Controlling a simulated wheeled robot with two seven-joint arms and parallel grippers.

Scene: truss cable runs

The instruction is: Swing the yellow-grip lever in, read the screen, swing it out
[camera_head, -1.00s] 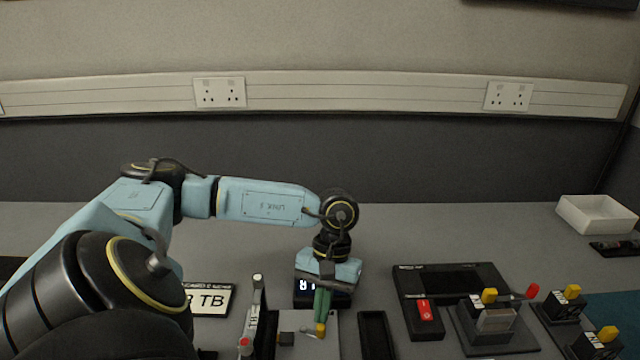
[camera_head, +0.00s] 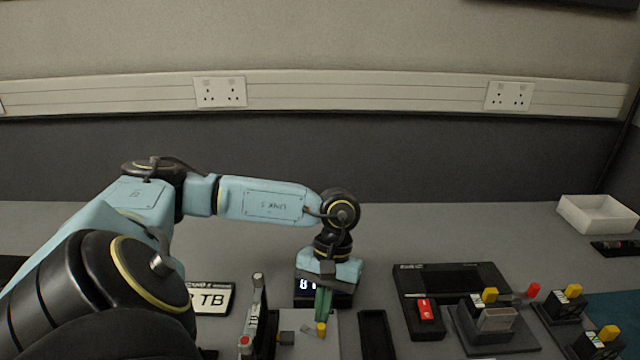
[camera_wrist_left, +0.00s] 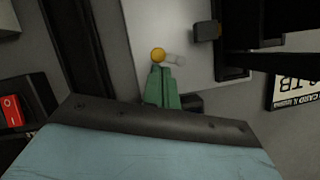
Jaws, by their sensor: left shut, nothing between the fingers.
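The yellow grip (camera_head: 321,329) of a short pale lever stands on a light grey plate (camera_head: 300,349) at the front middle. In the left wrist view the round yellow grip (camera_wrist_left: 158,54) has its pale arm (camera_wrist_left: 176,60) pointing right. My left gripper (camera_head: 322,316) has green fingers shut together with nothing between them. Its tips (camera_wrist_left: 161,70) are right beside the yellow grip; whether they touch it I cannot tell. A dark screen (camera_head: 304,298) with white characters stands just behind the plate. My gripper hides part of it; an "8" shows at its left. My right gripper is not in view.
A dark upright post with a red knob (camera_head: 244,341) stands left of the plate. A black tray (camera_head: 376,336) lies to the right, then a red rocker switch (camera_head: 425,310) and boxes with yellow knobs (camera_head: 489,295). A white bin (camera_head: 595,214) stands far right.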

